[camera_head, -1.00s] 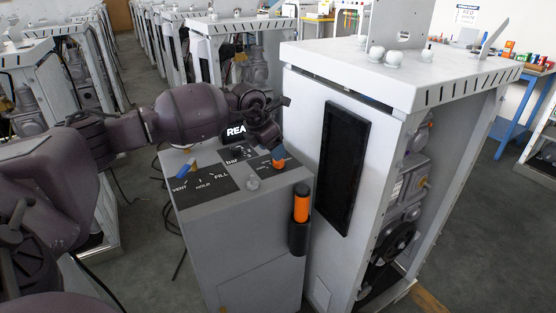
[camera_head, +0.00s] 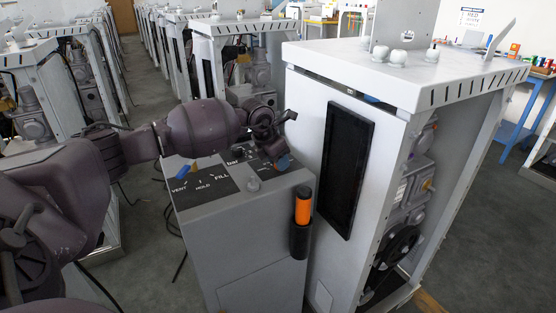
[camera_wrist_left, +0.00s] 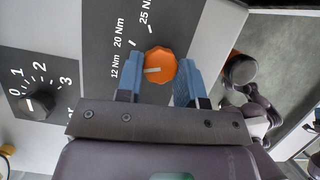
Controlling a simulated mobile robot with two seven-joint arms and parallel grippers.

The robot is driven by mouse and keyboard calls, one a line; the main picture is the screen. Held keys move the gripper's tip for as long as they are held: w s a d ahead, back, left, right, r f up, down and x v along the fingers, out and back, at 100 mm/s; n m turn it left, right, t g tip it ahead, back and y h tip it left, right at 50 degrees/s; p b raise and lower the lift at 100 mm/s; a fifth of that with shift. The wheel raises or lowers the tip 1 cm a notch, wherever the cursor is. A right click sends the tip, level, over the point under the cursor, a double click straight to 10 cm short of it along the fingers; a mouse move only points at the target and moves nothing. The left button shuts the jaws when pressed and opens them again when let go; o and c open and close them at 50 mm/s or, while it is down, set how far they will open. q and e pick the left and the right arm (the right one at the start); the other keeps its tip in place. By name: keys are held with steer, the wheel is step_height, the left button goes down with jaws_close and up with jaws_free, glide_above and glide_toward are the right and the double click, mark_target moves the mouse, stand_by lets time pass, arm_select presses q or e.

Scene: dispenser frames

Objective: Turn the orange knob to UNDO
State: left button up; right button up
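The orange knob (camera_wrist_left: 160,66) is a faceted dial on a dark panel (camera_wrist_left: 100,55) in the left wrist view. Its white mark points left, roughly toward the "12 Nm" label; "20 Nm" and "25 Nm" are also printed. No UNDO label is legible. My left gripper (camera_wrist_left: 160,78) has its blue fingers on either side of the knob. A small gap shows on the left; I cannot tell whether the right finger touches. In the head view, my left gripper (camera_head: 280,162) is over the console top and hides the knob. My right gripper is not in view.
On the console (camera_head: 240,225) are a blue handle (camera_head: 183,171) and an orange-handled nozzle (camera_head: 303,208). A tall white cabinet (camera_head: 300,130) stands close on the right.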

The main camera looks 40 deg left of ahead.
arm_select(q)
steer(key=shift+c, duration=0.8)
steer(key=shift+d+r+n+y+p, duration=0.1)
steer(key=shift+r+n+y+p, duration=0.2)
steer(key=shift+n+p, duration=0.3)
steer(key=shift+d+n+y+p, duration=0.1)
steer(key=shift+n+y+p, duration=0.3)
steer(key=shift+n+p, duration=0.55)
steer(key=shift+n+y+p, duration=0.4)
steer(key=shift+n+p, duration=0.1)
steer(key=shift+n, duration=0.75)
steer(key=shift+d+f+n+y+p, duration=0.1)
steer(key=shift+f+n+y+p, duration=0.15)
steer(key=shift+n+y+p, duration=0.6)
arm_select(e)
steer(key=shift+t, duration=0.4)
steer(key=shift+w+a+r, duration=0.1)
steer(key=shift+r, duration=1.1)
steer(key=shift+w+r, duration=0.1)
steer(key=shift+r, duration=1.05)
arm_select(q)
steer(key=shift+n+h, duration=0.35)
steer(key=shift+f, duration=0.1)
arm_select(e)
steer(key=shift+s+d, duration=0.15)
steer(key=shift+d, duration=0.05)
arm_select(q)
steer(key=o, duration=0.9)
